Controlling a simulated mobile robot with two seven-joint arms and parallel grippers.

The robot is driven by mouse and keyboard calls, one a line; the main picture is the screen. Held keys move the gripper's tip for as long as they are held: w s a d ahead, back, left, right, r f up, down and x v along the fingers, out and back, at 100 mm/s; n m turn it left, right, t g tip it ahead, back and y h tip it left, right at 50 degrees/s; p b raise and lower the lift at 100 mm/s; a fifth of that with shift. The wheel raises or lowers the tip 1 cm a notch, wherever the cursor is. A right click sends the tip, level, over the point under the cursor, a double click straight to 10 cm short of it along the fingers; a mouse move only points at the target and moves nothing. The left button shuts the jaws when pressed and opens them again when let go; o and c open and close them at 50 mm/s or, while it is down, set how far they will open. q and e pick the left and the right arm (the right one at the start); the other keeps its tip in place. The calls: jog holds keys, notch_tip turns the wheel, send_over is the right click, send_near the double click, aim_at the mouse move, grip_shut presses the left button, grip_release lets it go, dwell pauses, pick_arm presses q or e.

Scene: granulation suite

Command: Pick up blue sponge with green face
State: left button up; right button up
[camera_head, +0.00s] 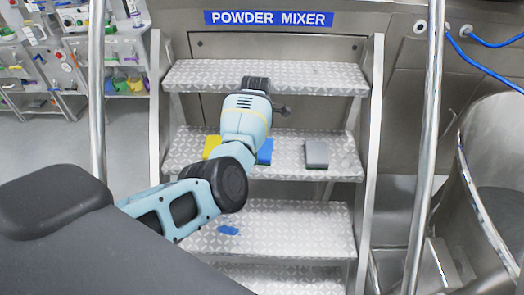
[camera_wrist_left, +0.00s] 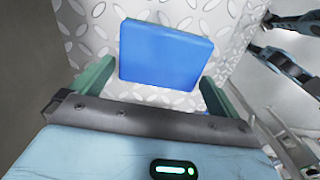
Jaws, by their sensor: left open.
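A blue sponge (camera_head: 265,151) lies on the second step from the top, partly hidden by my left arm in the head view. In the left wrist view a blue block-shaped sponge (camera_wrist_left: 166,54) lies on the patterned tread, just ahead of and between my left gripper's fingers (camera_wrist_left: 157,72). Its visible face is blue; no green face shows. The left gripper is open, with a gap on each side of the sponge. In the head view its fingers are hidden behind my arm. My right gripper is not in view.
The same step holds a yellow piece (camera_head: 211,146) at left and a grey block (camera_head: 316,154) at right. A small blue item (camera_head: 228,231) lies on the step below. Metal handrails (camera_head: 427,150) flank the steps. A steel vessel (camera_head: 495,165) stands at right.

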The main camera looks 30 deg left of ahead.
pick_arm(q)
jog(key=shift+f, duration=0.4)
jog(key=c, duration=0.7)
notch_tip(320, 180, up, 10)
jog(key=p, duration=0.1)
